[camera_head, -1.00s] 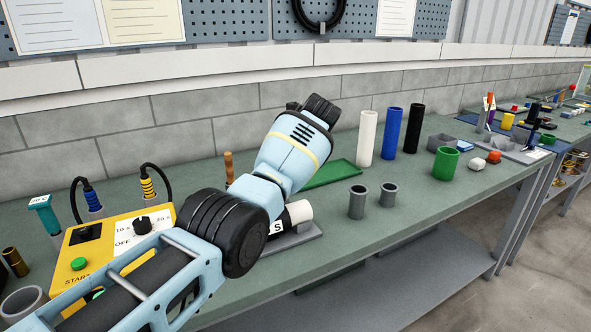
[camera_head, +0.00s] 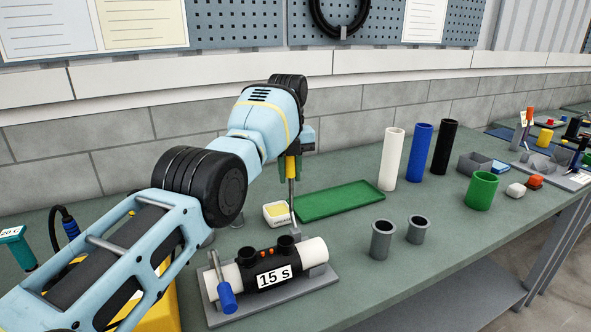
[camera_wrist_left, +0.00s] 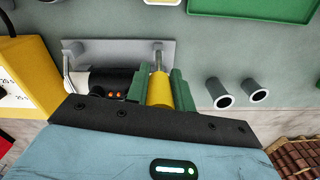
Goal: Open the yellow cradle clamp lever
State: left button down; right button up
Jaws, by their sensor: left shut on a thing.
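The yellow clamp lever (camera_head: 290,166) stands roughly upright at the right end of the grey cradle (camera_head: 318,288), its metal rod reaching down behind the pipe. My left gripper (camera_head: 291,174) is shut on its yellow handle. In the left wrist view the yellow handle (camera_wrist_left: 159,91) sits between the green fingers of my left gripper (camera_wrist_left: 160,84). A black coupler (camera_head: 262,275) marked "15 s" joins white pipe (camera_head: 313,252) in the cradle. A blue-handled lever (camera_head: 227,297) hangs tilted at the cradle's left front. The lever's pivot is partly hidden. My right gripper is not in view.
A white dish with a yellow pad (camera_head: 277,213) and a green tray (camera_head: 345,200) lie behind the cradle. Two grey sockets (camera_head: 383,240) stand to its right. White (camera_head: 392,158), blue (camera_head: 419,153) and black (camera_head: 444,147) tubes stand farther back. A yellow control box (camera_head: 150,313) is at left.

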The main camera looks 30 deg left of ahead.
pick_arm(q)
jog(key=shift+w+a+f, duration=0.15)
jog(key=shift+a, duration=0.05)
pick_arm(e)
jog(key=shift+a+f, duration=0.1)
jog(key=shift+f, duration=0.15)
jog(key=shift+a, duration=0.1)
pick_arm(q)
jog(key=c, duration=1.2)
grip_release()
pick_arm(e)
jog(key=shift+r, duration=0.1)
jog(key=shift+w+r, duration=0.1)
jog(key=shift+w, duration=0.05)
